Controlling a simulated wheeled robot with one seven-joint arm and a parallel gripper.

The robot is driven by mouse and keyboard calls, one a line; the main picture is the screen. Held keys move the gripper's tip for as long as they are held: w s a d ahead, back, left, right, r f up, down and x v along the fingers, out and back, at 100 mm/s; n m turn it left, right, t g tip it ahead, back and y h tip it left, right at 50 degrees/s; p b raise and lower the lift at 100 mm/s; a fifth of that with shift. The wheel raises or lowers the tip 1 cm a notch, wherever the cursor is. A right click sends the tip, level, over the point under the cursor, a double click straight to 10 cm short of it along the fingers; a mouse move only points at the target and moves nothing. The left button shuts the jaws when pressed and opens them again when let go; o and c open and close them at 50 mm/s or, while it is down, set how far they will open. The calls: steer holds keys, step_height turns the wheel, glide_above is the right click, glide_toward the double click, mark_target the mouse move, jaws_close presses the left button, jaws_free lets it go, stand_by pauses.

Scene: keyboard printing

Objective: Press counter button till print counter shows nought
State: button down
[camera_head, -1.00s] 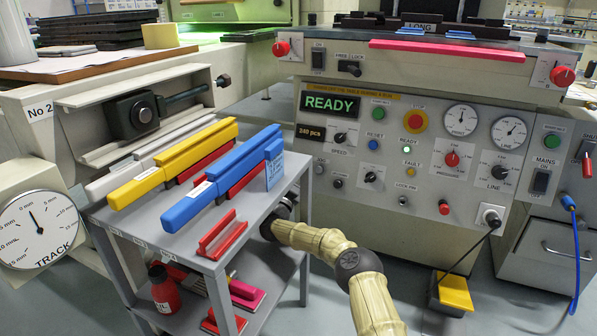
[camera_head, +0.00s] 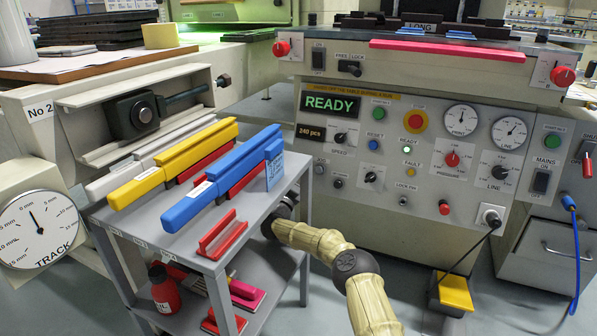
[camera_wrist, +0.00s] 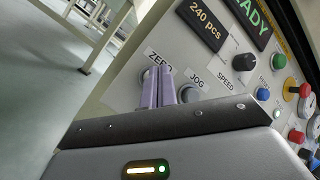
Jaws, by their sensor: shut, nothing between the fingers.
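The print counter (camera_head: 310,132) on the machine's front panel reads "240 pcs"; the wrist view also shows this counter (camera_wrist: 206,20). Below it is a label reading ZERO (camera_wrist: 158,60), with a button (camera_wrist: 148,77) largely hidden behind my fingers. A second button (camera_wrist: 190,93), labelled JOG, is just to the right. My gripper (camera_wrist: 162,80) is shut and empty, its pale purple fingers together in front of the ZERO button. I cannot tell if they touch it. In the head view the gripper is hidden behind the trolley.
A grey trolley (camera_head: 212,262) with yellow and blue squeegees (camera_head: 222,185) stands close to my arm. The panel also has a speed knob (camera_wrist: 243,62), a blue button (camera_wrist: 262,94) and a red stop button (camera_head: 415,120). A yellow foot pedal (camera_head: 455,291) is on the floor.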

steer(key=shift+w+d+f, duration=0.15)
steer(key=shift+w, duration=0.3)
stand_by(0.8)
steer(key=shift+s, duration=0.1)
steer(key=shift+s+a+r+p, duration=0.2)
steer(key=shift+s+r+p, duration=0.05)
steer(key=shift+s+p, duration=0.55)
steer(key=s+p, duration=0.1)
steer(key=s+a+r+p, duration=0.1)
steer(key=s, duration=0.1)
steer(key=s+p, duration=0.1)
steer(key=p, duration=0.1)
steer(key=shift+s+a+r, duration=0.15)
steer(key=shift+a+r, duration=0.15)
steer(key=shift+a, duration=0.05)
